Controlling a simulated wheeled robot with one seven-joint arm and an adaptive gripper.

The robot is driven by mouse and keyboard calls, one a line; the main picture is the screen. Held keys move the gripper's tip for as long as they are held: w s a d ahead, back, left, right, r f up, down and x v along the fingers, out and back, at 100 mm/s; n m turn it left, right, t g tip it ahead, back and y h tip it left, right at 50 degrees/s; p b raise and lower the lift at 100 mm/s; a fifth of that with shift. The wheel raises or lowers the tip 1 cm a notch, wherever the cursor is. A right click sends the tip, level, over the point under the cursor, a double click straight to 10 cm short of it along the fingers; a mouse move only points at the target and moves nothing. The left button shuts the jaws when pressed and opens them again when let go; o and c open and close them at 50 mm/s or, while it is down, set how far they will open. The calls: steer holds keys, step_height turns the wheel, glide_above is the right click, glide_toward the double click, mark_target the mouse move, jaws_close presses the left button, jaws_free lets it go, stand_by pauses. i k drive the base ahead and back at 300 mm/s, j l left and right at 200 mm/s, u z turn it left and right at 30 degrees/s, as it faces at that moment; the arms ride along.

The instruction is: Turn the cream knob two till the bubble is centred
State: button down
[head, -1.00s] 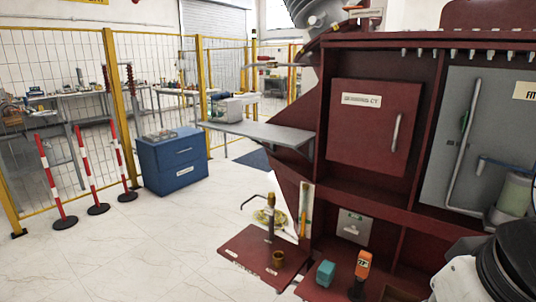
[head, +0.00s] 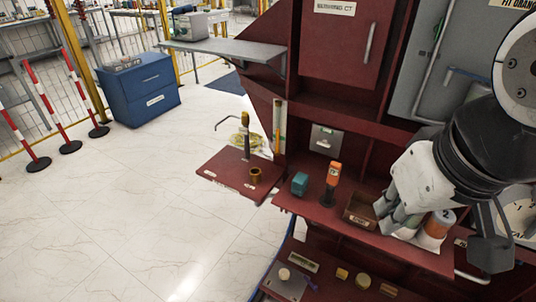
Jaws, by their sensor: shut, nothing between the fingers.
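A round cream knob (head: 284,273) sits on a small grey plate (head: 291,287) at the left end of the low ledge. Any number on it is too small to read. I cannot make out a bubble in this view. My gripper (head: 391,227) is at the right, past the black and white wrist, pointing down over the shelf near a small brown box. Its fingers look close together and hold nothing that I can see. It is well to the right of the cream knob and higher, apart from it.
Several brass-coloured pieces (head: 362,281) stand along the low ledge. The shelf above holds a teal block (head: 299,183), an orange-and-black tool (head: 331,184), a brown box (head: 360,211) and an orange can (head: 439,223). A red side plate (head: 225,170) juts out left; open floor lies beyond.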

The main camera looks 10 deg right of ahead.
mark_target(284, 273)
steer(key=k+l+u, duration=0.3)
steer(key=k+l, duration=0.15)
steer(key=u, duration=1.3)
